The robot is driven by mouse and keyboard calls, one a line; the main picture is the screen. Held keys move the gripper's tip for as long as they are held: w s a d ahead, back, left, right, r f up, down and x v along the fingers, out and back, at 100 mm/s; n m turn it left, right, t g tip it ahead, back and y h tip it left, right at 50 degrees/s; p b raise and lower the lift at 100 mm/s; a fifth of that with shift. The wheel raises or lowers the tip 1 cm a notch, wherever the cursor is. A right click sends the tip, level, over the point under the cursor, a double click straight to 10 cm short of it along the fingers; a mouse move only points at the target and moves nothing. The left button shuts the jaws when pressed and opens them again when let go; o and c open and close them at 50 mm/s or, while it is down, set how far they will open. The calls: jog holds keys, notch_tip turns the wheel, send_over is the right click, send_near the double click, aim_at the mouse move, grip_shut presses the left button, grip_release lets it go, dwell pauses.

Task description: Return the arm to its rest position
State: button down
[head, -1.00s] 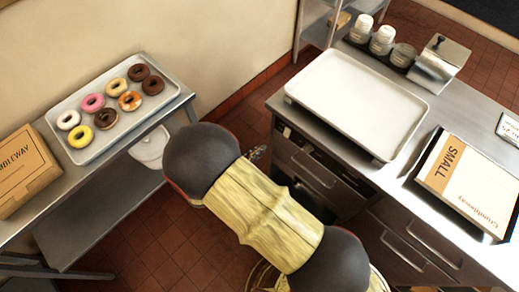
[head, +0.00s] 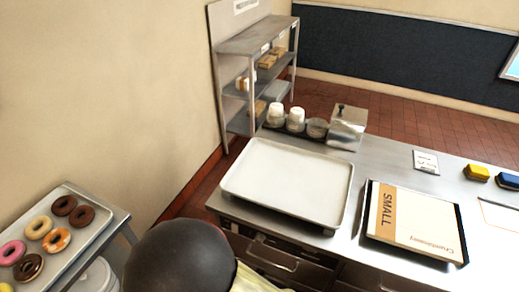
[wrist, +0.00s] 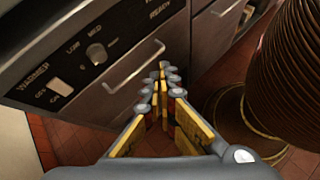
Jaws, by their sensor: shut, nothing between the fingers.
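My gripper (wrist: 163,85) shows in the wrist view, with its yellow-padded fingers drawn together and nothing between them. It points toward the front of the counter, near a drawer handle (wrist: 135,66) and the warmer's control panel (wrist: 80,60). I cannot tell whether it touches them. In the head view my gripper is out of sight.
A tray of donuts (head: 92,238) stands on a side table at left. The counter holds an empty white tray (head: 287,180), a box marked SMALL (head: 415,220), cups (head: 297,118) and a metal dispenser (head: 346,127). A shelf rack (head: 258,42) stands behind.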

jog(key=s+d+r+m+y, duration=0.2)
jog(key=d+r+m+y, duration=0.2)
jog(key=d+r+m, duration=0.7)
jog(key=s+d+r+m+y, duration=0.1)
jog(key=d+r+m+y, duration=0.3)
jog(key=d+r+m, duration=0.7)
notch_tip(320, 180, up, 10)
jog(key=shift+s+d+f+y, duration=0.25)
jog(key=shift+s+d+y, duration=0.15)
jog(key=shift+d, duration=0.35)
